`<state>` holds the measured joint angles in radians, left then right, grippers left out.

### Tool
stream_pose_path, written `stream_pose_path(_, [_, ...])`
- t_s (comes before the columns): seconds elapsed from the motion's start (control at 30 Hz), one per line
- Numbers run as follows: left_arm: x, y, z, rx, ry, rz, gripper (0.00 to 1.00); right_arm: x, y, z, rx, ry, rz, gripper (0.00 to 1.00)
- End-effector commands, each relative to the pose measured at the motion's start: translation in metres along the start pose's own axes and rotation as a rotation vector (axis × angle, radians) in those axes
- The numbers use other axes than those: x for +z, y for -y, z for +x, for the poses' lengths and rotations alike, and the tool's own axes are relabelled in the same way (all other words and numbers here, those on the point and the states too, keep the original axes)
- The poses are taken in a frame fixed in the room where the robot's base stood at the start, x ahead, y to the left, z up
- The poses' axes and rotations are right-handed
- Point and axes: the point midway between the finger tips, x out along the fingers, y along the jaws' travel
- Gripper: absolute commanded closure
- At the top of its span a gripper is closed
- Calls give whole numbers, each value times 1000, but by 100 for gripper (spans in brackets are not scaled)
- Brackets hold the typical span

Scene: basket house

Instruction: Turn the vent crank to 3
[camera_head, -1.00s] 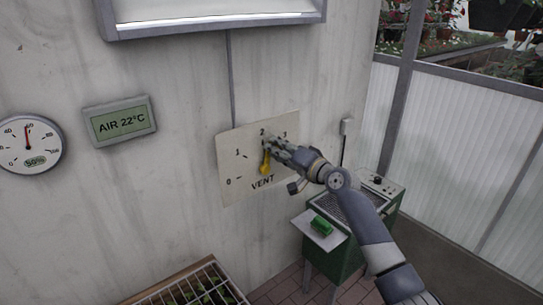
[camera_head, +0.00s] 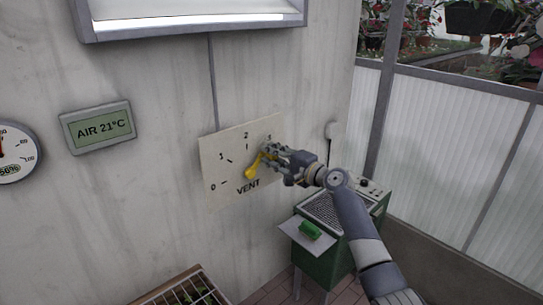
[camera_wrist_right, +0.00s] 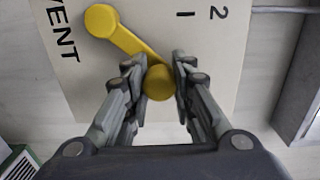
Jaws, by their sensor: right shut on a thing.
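The vent crank (camera_head: 251,172) is a yellow lever on a pale wall panel (camera_head: 206,160) marked 0, 1, 2, 3 and VENT. From its hub it slants up and right, off the 2 tick and toward the side of the 3. The 3 is partly covered by my right gripper (camera_head: 268,155). In the right wrist view, the gripper's fingers (camera_wrist_right: 159,80) are shut on the round knob (camera_wrist_right: 158,84) at the crank's free end. The hub end (camera_wrist_right: 100,19) lies beyond, on the panel. The 2 and its tick are clear there. My left gripper is not in view.
A display reading AIR 21°C (camera_head: 98,127) and a round gauge (camera_head: 12,152) hang at left. A green cabinet (camera_head: 326,259) with a green object (camera_head: 310,230) on its side shelf stands below my right arm. Translucent panels (camera_head: 440,150) line the right.

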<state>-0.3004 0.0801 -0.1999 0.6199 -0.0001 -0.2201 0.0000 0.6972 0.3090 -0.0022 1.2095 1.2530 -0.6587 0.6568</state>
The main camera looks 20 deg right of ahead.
Motion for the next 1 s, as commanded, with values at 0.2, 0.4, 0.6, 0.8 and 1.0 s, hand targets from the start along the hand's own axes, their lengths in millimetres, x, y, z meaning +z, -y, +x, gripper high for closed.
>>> stream_pose_path(0.2, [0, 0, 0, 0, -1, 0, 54, -4, 5, -1, -9, -8, 1, 100])
stream_pose_path(0.4, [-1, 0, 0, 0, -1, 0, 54, -4, 4, -1, -8, -8, -1, 70])
stream_pose_path(0.6, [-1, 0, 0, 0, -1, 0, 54, -2, 2, 0, -5, -5, 0, 55])
stream_pose_path(0.8, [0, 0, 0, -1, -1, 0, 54, -1, 1, -1, -2, -2, 1, 55])
stream_pose_path(1.0, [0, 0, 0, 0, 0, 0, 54, -1, -1, -13, -1, -2, 0, 55])
